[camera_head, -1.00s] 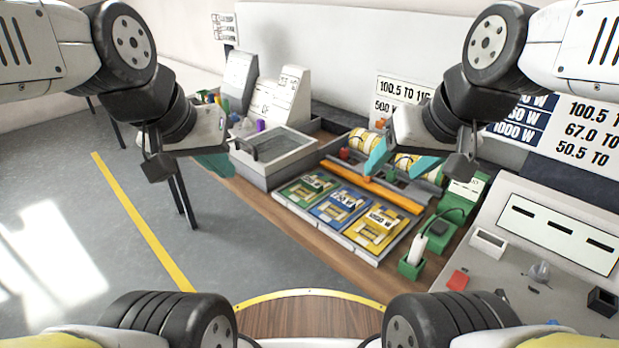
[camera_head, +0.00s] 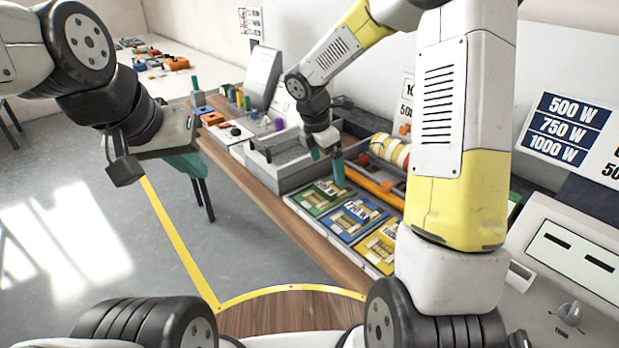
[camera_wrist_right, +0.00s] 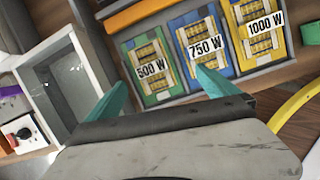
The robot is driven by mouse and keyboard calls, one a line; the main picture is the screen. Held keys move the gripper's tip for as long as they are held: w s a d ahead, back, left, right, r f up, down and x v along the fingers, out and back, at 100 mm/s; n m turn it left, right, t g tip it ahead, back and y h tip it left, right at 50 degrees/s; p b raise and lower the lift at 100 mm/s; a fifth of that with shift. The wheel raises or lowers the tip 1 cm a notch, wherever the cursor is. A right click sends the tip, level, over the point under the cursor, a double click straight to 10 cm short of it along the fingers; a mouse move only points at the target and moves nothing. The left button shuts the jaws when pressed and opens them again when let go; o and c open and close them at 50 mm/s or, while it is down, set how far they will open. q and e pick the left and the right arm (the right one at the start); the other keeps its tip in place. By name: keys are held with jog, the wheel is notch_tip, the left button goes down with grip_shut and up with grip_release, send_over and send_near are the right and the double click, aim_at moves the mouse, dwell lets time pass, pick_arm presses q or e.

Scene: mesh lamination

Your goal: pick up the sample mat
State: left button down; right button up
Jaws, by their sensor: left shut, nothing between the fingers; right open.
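Three flat mats lie side by side in a grey tray: a green one labelled 500 W (camera_wrist_right: 152,50), a blue one labelled 750 W (camera_wrist_right: 200,30) and a yellow one labelled 1000 W (camera_wrist_right: 256,18). The green mat (camera_head: 318,199), blue mat (camera_head: 356,217) and yellow mat (camera_head: 376,252) also show in the head view. I cannot tell which is the sample mat. My right gripper (camera_head: 327,166) is open and empty above the tray near the green mat; its teal fingers flank that mat in the wrist view. My left gripper (camera_head: 195,163) is shut and empty, over the floor left of the bench.
A grey open-topped box (camera_head: 290,165) stands left of the mats. An orange bar (camera_head: 372,186) and yellow-white rolls (camera_head: 390,150) lie behind them. A grey machine with a knob (camera_head: 571,312) is at the right. My right forearm hides part of the bench.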

aim_at(325, 188)
jog(key=shift+n, duration=0.9)
jog(key=w+f, duration=0.1)
jog(key=f, duration=0.2)
jog(key=w+f, duration=0.1)
jog(key=f, duration=0.2)
jog(key=w+f, duration=0.1)
jog(key=f, duration=0.3)
jog(key=shift+w+d, duration=0.15)
jog(key=shift+w, duration=0.1)
jog(key=shift+c, duration=0.2)
jog(key=c, duration=1.6)
jog(key=shift+o, duration=0.2)
jog(key=shift+r, duration=0.15)
